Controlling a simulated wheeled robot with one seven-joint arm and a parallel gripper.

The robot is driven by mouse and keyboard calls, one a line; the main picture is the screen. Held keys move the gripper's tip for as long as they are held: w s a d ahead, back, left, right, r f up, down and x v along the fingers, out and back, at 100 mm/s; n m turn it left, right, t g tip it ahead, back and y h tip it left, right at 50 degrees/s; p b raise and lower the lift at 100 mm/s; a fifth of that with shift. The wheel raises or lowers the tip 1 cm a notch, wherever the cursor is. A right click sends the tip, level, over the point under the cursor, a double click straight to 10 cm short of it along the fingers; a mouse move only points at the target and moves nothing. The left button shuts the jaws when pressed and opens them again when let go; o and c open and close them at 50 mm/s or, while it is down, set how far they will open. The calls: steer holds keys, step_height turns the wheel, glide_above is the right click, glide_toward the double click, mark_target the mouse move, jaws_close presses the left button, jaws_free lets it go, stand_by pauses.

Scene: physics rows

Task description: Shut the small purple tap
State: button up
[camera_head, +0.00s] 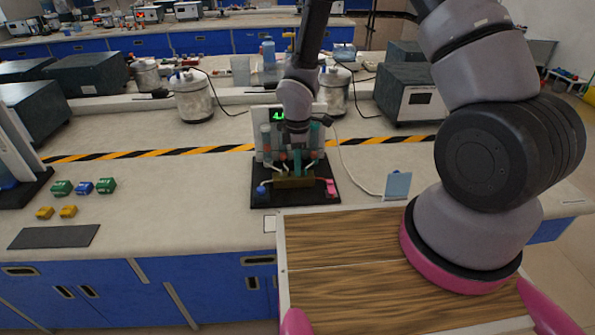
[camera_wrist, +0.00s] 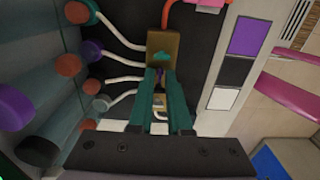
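A small apparatus on a black base (camera_head: 305,202) stands on the bench, with a brass-brown block (camera_head: 294,182) low at its front. In the wrist view the block (camera_wrist: 163,45) shows just beyond my fingertips, with a teal piece on its face and white tubes joining its left side. My gripper (camera_head: 296,140) is over the apparatus, pointing down. In the wrist view its teal fingers (camera_wrist: 161,75) are close together with a narrow gap. Something small and dark shows between the tips; I cannot tell whether it is the purple tap or whether it is held. A purple round cap (camera_wrist: 92,50) is to the left.
Red, teal and purple capped tubes stand close left of my fingers. A blue piece (camera_head: 262,190) and a pink piece (camera_head: 331,187) flank the block. A blue card (camera_head: 398,185) stands to the right. Green and blue small blocks (camera_head: 84,187) lie left. Bench between is clear.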

steer(key=shift+f, duration=0.3)
steer(key=shift+r, duration=0.3)
stand_by(0.3)
jaws_close()
